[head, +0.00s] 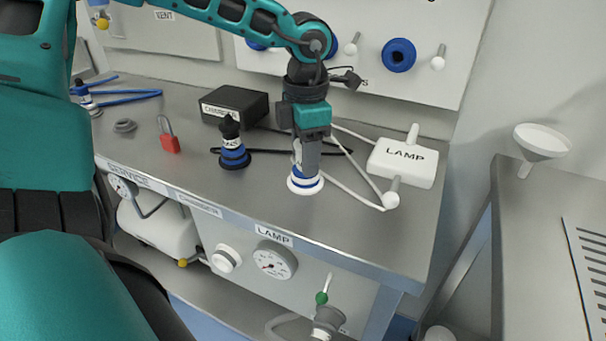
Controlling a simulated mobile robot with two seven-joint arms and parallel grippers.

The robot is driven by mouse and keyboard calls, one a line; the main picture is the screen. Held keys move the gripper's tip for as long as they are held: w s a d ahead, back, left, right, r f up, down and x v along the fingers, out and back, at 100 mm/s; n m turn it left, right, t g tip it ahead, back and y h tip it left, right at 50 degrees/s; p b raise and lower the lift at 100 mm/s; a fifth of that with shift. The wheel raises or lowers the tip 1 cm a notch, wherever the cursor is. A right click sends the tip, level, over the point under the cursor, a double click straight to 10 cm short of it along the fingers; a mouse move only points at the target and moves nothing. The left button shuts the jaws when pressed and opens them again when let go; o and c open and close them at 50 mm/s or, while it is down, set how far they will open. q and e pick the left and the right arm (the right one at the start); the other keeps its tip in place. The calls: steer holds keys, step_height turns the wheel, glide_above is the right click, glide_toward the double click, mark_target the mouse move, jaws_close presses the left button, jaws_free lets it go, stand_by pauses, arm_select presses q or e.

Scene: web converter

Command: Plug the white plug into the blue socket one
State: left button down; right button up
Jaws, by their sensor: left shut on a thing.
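The white plug (304,185) stands at the front of the steel bench, with a white flange at its bottom and a blue ring above it. My left gripper (307,150) points down from above and is shut on the plug's upper part, hiding some of it. I cannot tell whether the flange touches the bench. White cables run near the plug to the white box marked LAMP (405,162). Blue round sockets sit on the white wall panel: one on the right (399,55), one on the left (256,43), and one partly hidden behind my arm. Their numbers are not readable. My right gripper is not in view.
A red padlock (168,140) and a grey disc (124,126) lie farther left. White knobbed levers (438,59) stick out beside the sockets.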

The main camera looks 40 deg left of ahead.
arm_select(q)
steer(key=shift+r+p, duration=1.55)
steer(key=shift+r, duration=2.25)
steer(key=shift+w, duration=0.1)
steer(key=shift+w+a+r, duration=0.15)
steer(key=shift+w+r, duration=0.05)
steer(key=shift+r, duration=0.05)
steer(key=w+a+r+n+t+h+p, duration=0.45)
steer(key=a+r+n+t, duration=0.5)
steer(key=a, duration=0.25)
steer(key=s+a+f+n+t+y+p, duration=0.1)
steer(key=s+a+f+n+t+y, duration=0.1)
steer(key=a+n+t+y, duration=0.2)
steer(key=s+a+f+n+t+y, duration=0.3)
steer(key=a+n+y, duration=0.1)
steer(key=a+y, duration=0.2)
steer(key=shift+s+a+f+t+p, duration=0.2)
steer(key=shift+s+a+t+p, duration=0.2)
steer(key=shift+a, duration=0.2)
